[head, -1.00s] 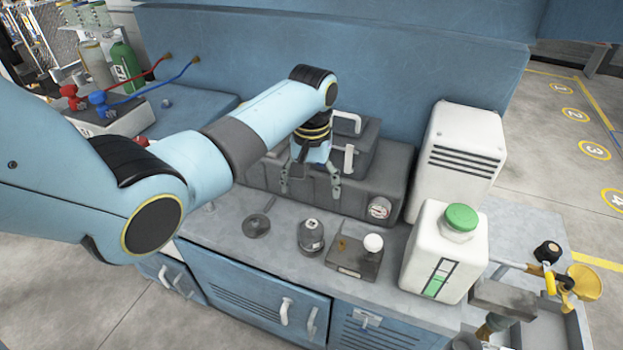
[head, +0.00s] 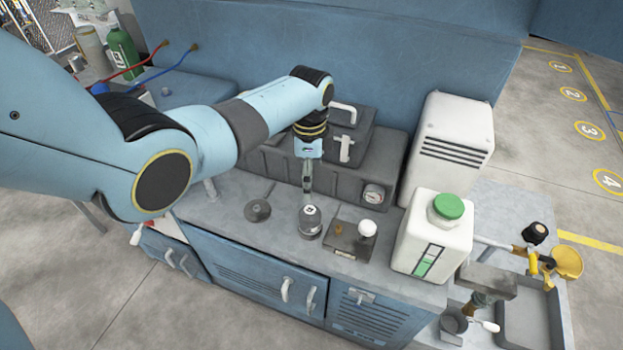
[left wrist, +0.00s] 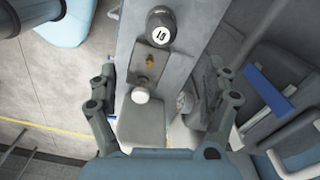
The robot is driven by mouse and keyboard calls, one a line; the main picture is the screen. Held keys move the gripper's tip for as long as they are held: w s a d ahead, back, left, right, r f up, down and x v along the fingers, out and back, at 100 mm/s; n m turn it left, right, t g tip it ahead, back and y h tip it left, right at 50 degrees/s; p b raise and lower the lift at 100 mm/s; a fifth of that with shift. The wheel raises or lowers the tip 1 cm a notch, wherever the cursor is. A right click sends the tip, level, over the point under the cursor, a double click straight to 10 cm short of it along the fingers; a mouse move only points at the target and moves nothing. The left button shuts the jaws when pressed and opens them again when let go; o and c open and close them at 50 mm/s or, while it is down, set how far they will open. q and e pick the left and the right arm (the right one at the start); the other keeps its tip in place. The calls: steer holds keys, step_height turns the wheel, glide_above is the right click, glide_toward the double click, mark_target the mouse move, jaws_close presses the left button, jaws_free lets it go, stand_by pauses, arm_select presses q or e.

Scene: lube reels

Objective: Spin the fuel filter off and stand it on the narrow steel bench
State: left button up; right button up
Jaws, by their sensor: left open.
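A dark round canister (head: 310,222) with a white label, which looks like the fuel filter, stands upright on the grey bench top (head: 284,238). It also shows near the top of the left wrist view (left wrist: 160,27), with a numbered label facing up. I cannot tell whether it is fastened below. My left gripper (head: 307,195) is over the bench, just behind and above the canister in the head view. Its fingers are spread and empty in the left wrist view (left wrist: 160,75), with the canister beyond the tips. My right gripper is out of view.
A plate with a white knob (head: 367,228) sits right of the canister, and a dark disc (head: 257,210) with a rod sits left. A white jug with a green cap (head: 448,207) stands at the right end. A dark tank with a gauge (head: 374,195) lines the back.

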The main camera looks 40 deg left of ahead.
arm_select(q)
steer(key=n, duration=0.2)
steer(key=n+t+y+b, duration=0.3)
steer(key=n+y+b, duration=0.1)
steer(key=n+b, duration=1.65)
glide_above(310, 218)
steer(key=d, duration=0.2)
step_height(310, 218, down, 8)
steer(key=x, duration=0.6)
steer(key=s+x, duration=0.1)
steer(key=x, duration=0.2)
steer(key=shift+w+f+b, duration=0.1)
steer(key=shift+f+b, duration=0.15)
steer(key=shift+b, duration=0.1)
